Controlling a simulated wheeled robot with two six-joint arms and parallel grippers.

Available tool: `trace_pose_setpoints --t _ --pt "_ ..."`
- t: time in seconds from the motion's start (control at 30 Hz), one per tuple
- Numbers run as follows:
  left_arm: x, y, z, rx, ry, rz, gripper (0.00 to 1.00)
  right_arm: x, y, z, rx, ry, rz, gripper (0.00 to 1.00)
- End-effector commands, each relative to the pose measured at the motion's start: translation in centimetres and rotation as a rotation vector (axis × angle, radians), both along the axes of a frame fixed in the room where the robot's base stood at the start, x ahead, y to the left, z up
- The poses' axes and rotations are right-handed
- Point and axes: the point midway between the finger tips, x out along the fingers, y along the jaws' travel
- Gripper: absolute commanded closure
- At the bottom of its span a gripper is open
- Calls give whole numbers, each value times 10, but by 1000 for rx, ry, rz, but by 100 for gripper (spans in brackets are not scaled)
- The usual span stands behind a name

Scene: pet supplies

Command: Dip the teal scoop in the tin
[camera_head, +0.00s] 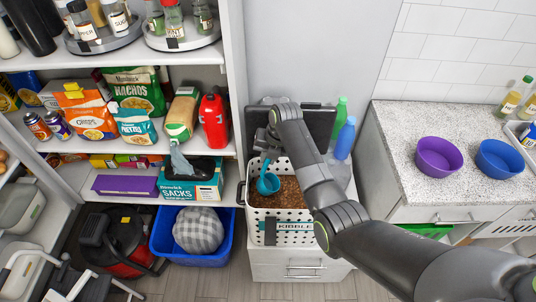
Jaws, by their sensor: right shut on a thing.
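The teal scoop (268,184) has its bowl at the kibble surface, in the left part of the white perforated bin. I cannot tell how deep the bowl sits. The bin (262,213), labelled KIBBLE, is the container that matches the tin and holds brown kibble (292,193). My right gripper (265,142) is above the back left of the bin, shut on the scoop's handle end. Its fingertips are small and partly hidden by my wrist. My left gripper is not in view.
The bin stands on a white drawer cabinet (290,262), with a dark panel behind and green (340,110) and blue (345,138) bottles to its right. Loaded shelves (60,61) are at left. Purple (439,157) and blue (499,159) bowls stand on the right counter.

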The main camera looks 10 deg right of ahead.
Motion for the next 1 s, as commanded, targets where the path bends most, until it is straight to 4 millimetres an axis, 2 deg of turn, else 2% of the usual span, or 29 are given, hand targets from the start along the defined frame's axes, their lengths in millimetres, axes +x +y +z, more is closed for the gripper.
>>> trace_pose_setpoints --t 1.0 --pt "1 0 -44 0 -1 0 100 -2 -6 -74 0 0 0 100"
